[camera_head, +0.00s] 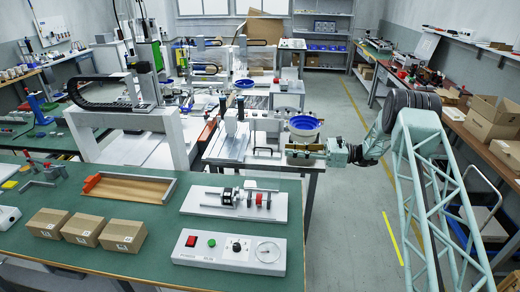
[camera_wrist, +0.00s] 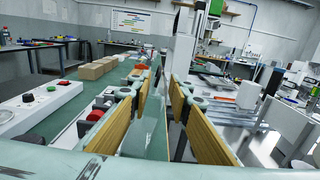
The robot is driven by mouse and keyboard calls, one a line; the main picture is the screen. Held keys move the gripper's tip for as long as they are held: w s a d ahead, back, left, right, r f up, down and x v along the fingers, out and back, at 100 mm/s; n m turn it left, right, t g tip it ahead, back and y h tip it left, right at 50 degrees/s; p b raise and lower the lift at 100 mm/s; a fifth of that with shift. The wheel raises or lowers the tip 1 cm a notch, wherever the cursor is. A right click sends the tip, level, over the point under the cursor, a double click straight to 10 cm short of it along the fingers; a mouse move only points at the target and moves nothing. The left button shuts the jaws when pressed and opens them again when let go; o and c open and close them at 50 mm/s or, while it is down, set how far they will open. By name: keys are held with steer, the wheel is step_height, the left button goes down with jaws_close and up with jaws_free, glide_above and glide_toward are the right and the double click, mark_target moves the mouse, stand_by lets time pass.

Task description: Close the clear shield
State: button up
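My gripper (camera_head: 305,155) reaches in from the right in the head view, beside the small bench machine (camera_head: 232,140). In the wrist view my gripper (camera_wrist: 161,85) has its two long yellow-brown finger pads apart, with a gap between them. A pale, see-through panel (camera_wrist: 150,130) shows between the pads in the wrist view. It may be the clear shield or part of it; I cannot tell whether it touches either pad. I cannot pick out the clear shield with certainty in the head view.
The green workbench (camera_head: 170,245) carries cardboard boxes (camera_head: 82,229), a white test fixture (camera_head: 235,203) and a control box (camera_head: 229,251). A blue bowl feeder (camera_head: 304,123) stands close behind my gripper. A white gantry frame (camera_head: 177,140) stands left. The floor aisle (camera_head: 345,185) is clear.

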steer(key=shift+a, duration=0.15)
steer(key=shift+w+a+b, duration=0.2)
steer(key=shift+a+b, duration=0.5)
steer(key=shift+a, duration=6)
jaws_close()
